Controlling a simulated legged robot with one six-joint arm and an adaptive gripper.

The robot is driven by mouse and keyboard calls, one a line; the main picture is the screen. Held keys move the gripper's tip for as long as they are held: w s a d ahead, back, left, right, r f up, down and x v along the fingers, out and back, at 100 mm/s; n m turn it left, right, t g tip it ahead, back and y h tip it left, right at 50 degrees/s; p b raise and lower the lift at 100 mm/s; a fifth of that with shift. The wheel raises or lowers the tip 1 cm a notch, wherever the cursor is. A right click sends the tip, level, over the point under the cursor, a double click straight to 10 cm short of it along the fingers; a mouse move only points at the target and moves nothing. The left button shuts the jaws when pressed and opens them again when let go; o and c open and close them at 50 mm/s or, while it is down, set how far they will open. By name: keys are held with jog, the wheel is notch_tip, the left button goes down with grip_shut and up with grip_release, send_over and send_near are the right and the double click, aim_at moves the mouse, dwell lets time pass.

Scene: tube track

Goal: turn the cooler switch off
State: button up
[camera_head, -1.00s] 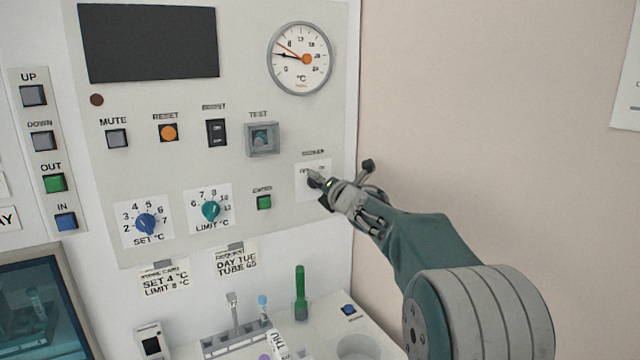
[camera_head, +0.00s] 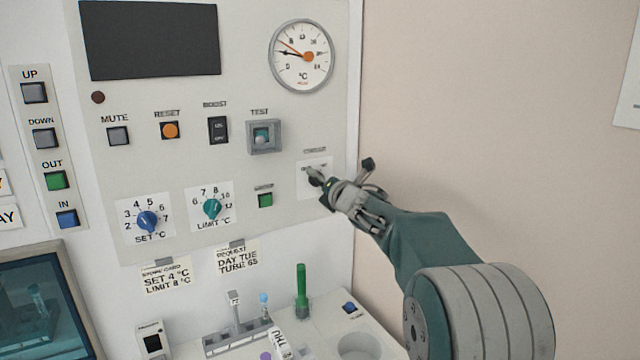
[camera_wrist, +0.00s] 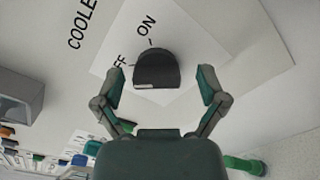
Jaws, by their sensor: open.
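The cooler switch (camera_wrist: 157,68) is a dark rounded knob on a white plate (camera_wrist: 190,40) lettered ON and, partly hidden, OFF. It sits between the two open fingers of my gripper (camera_wrist: 160,88) in the wrist view, with a visible gap on each side. A pale mark shows on the knob's edge nearest my palm; I cannot tell its setting for certain. In the head view my gripper (camera_head: 322,180) is at the plate (camera_head: 314,163) on the panel's right side, and my fingers hide most of the switch.
The test switch in its raised grey frame (camera_head: 264,137) is up and left of my gripper. A green button (camera_head: 265,200), a limit knob (camera_head: 212,208) and a set knob (camera_head: 147,222) lie to the left.

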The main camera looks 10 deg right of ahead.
jog(key=shift+s, duration=0.1)
jog(key=v, duration=1.1)
jog(key=shift+s, duration=0.35)
jog(key=shift+d, duration=0.15)
